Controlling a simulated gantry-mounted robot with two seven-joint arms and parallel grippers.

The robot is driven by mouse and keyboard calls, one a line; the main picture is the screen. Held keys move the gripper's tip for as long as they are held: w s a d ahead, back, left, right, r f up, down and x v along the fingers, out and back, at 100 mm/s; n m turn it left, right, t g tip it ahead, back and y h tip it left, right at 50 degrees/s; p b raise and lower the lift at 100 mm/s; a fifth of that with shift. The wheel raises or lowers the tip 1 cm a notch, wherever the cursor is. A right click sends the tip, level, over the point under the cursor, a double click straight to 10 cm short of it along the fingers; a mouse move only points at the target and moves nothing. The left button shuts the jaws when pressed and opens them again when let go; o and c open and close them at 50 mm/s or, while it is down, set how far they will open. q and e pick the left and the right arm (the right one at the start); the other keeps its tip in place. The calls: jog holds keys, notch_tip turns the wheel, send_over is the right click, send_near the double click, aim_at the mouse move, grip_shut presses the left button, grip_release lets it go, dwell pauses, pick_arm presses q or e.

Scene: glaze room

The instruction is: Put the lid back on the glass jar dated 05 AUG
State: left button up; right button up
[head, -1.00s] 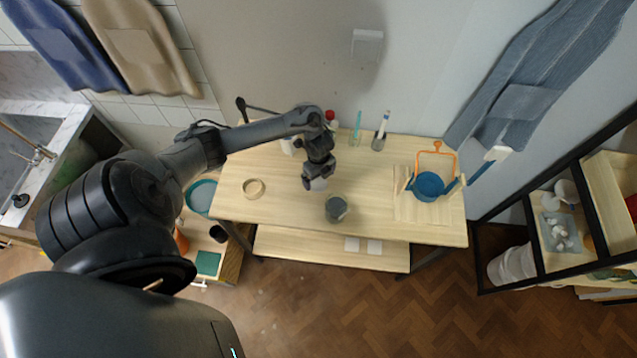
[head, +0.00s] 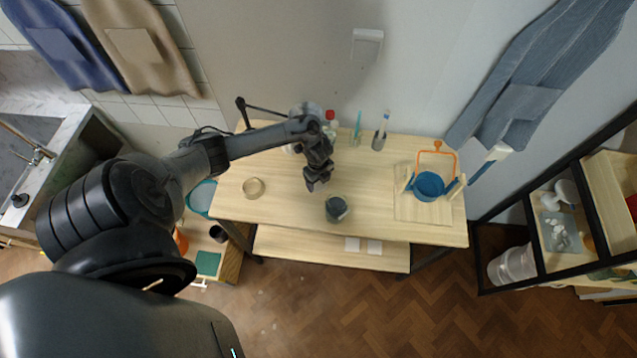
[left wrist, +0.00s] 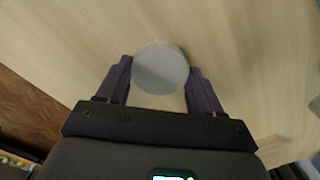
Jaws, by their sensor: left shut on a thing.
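My left gripper (head: 315,184) is over the middle of the wooden table, a little left of and behind a grey jar (head: 337,208). In the left wrist view the two fingers (left wrist: 160,72) flank a round, pale grey disc, which looks like the lid (left wrist: 160,68), and are shut on it. In the head view I cannot make out the disc at the gripper. The jar stands upright on the table; its date label is not readable. My right gripper is not in view.
A blue pot with an orange handle (head: 430,185) stands at the right on a board. A cup with a brush (head: 379,141) and bottles stand along the back.

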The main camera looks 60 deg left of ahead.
aim_at(321, 184)
pick_arm(q)
jog(key=shift+c, duration=0.8)
jog(key=shift+r, duration=0.1)
jog(key=shift+r, duration=0.45)
jog(key=r, duration=0.3)
jog(key=shift+w+d+r, duration=0.25)
jog(key=shift+d, duration=0.05)
jog(key=w+d+r+p, duration=0.2)
jog(key=w+d+r, duration=0.3)
jog(key=d, duration=0.4)
jog(key=shift+w+r, duration=0.4)
jog(key=shift+r, duration=0.3)
jog(key=shift+d, duration=0.2)
